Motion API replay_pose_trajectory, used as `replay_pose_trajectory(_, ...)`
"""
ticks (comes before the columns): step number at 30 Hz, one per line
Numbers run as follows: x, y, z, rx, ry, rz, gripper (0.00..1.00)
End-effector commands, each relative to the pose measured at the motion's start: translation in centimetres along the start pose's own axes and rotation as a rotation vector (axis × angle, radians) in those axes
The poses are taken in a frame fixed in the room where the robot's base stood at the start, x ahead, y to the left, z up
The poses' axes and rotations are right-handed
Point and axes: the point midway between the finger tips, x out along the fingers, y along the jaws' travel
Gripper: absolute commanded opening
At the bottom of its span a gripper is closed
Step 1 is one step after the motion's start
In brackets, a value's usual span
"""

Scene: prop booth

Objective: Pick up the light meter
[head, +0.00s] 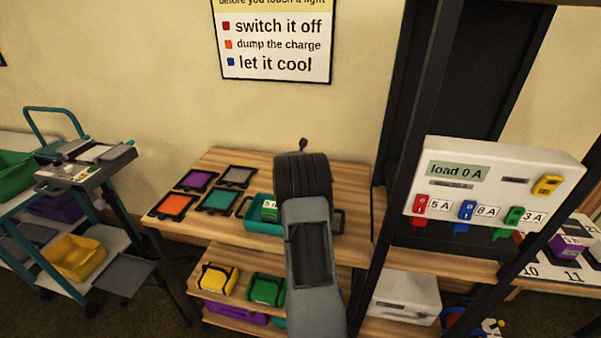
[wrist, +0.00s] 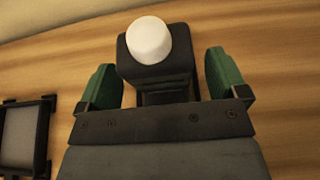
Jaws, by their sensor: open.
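The light meter (wrist: 158,80) looks like a dark boxy body with a white dome on top. In the wrist view it stands on the wooden table top, between the two green-padded fingers of my gripper (wrist: 163,72). The fingers are open, one on each side of it, with a visible gap at each side. The lower part of the meter is hidden behind the gripper's dark crossbar. In the head view my arm hides the meter and the fingertips.
On the wooden table (head: 215,228) lie several framed colour panels, including a grey one (head: 235,176). A teal tray (head: 262,226) with a green item is beside my arm. A black rack (head: 405,130) with a load panel (head: 490,182) stands right. A cart (head: 85,262) stands left.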

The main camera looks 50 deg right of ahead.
Motion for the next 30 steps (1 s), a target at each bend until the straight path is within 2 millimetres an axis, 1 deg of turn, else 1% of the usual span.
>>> replay_pose_trajectory(6,0.04,-0.01,0.01,0.000,-0.001,0.000,0.92)
replay_pose_trajectory(27,0.01,-0.01,0.04,0.000,-0.001,0.000,0.25)
replay_pose_trajectory(30,-0.01,0.00,0.19,0.001,-0.004,0.000,0.25)
